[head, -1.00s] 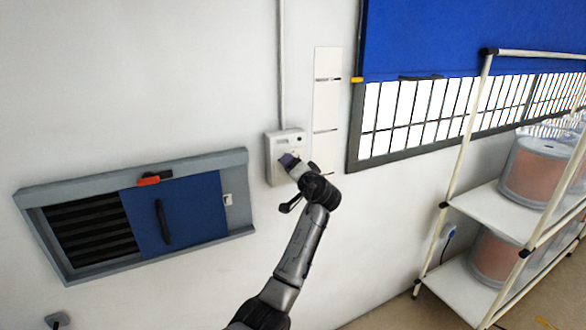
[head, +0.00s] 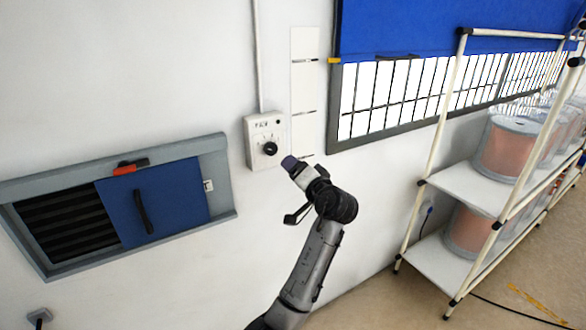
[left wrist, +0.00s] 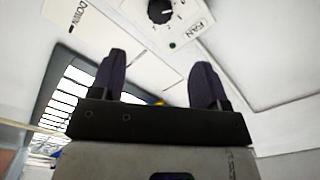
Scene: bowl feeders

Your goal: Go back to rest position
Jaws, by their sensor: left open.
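My left gripper (head: 288,162) is up in front of the white wall, just right of and below a wall-mounted control box (head: 266,141) with a black knob, and apart from the knob in the head view. In the left wrist view its two dark fingers (left wrist: 160,80) stand apart with nothing between them. The box's black knob (left wrist: 160,11) and the label FAN show at the top of that view. My right gripper is in neither view.
A sliding blue panel (head: 175,200) in a grey vent frame is on the wall at left. A barred window with a blue blind (head: 440,28) is at upper right. A white-shelved rack (head: 470,183) with clear drums stands at right. Floor shows at lower right.

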